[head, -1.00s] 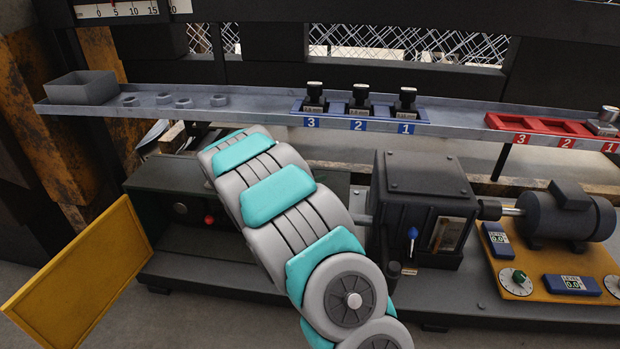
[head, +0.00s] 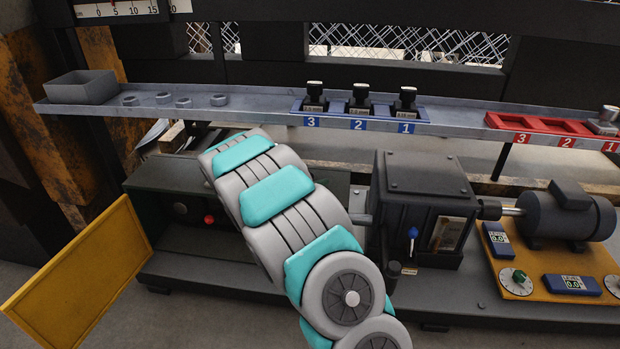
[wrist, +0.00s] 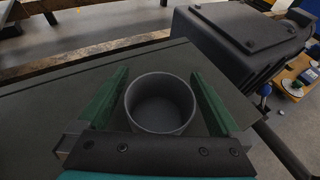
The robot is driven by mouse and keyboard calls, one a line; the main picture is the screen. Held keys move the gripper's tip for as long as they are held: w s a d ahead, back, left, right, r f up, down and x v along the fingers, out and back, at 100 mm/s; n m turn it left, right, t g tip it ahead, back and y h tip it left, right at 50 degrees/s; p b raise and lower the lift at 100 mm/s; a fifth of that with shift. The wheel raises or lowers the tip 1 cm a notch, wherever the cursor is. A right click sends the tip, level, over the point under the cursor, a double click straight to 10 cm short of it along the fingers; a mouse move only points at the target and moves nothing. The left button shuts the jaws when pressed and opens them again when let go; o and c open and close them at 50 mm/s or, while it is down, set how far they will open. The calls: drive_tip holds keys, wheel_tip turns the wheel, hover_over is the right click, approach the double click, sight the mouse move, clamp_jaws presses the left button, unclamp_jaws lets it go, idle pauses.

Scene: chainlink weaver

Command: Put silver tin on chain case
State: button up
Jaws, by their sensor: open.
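The silver tin (wrist: 160,105), a round, open-topped grey cup, stands upright on a flat dark green top in the wrist view. This looks like the top of the long dark green case (head: 165,176), which I take as the chain case. My gripper (wrist: 160,73) is open, with one green finger on each side of the tin and a narrow gap at each side. The tin's near lower side is hidden by the gripper body. In the head view my arm hides the gripper and the tin.
A black gearbox (head: 420,185) with bolts on top stands right of the green case, with a motor (head: 570,215) beyond it. A grey shelf (head: 240,110) with a grey bin, nuts and stamps runs behind. A yellow panel (head: 75,275) stands open at the left.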

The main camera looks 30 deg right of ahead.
drive_tip(key=v, duration=1.2)
drive_tip(key=shift+r, duration=0.15)
drive_tip(key=s+d+r+m+g+y, duration=0.25)
drive_tip(key=s+m, duration=0.45)
drive_tip(key=s, duration=0.5)
drive_tip(key=s+d+r+m+g+y, duration=0.15)
drive_tip(key=s+r+m+g, duration=0.35)
drive_tip(key=s, duration=0.7)
drive_tip(key=s+a+f+m+y, duration=0.2)
drive_tip(key=s+a+m+y, duration=0.2)
drive_tip(key=s+a, duration=0.4)
drive_tip(key=s+a+f+m+y, duration=0.1)
drive_tip(key=s+a+m+y, duration=0.3)
drive_tip(key=s, duration=1)
drive_tip(key=a+m, duration=0.3)
drive_tip(key=shift+s+a+f, duration=0.3)
drive_tip(key=shift+a+f, duration=0.1)
drive_tip(key=shift+r+p, duration=0.5)
drive_tip(key=shift+p, duration=0.05)
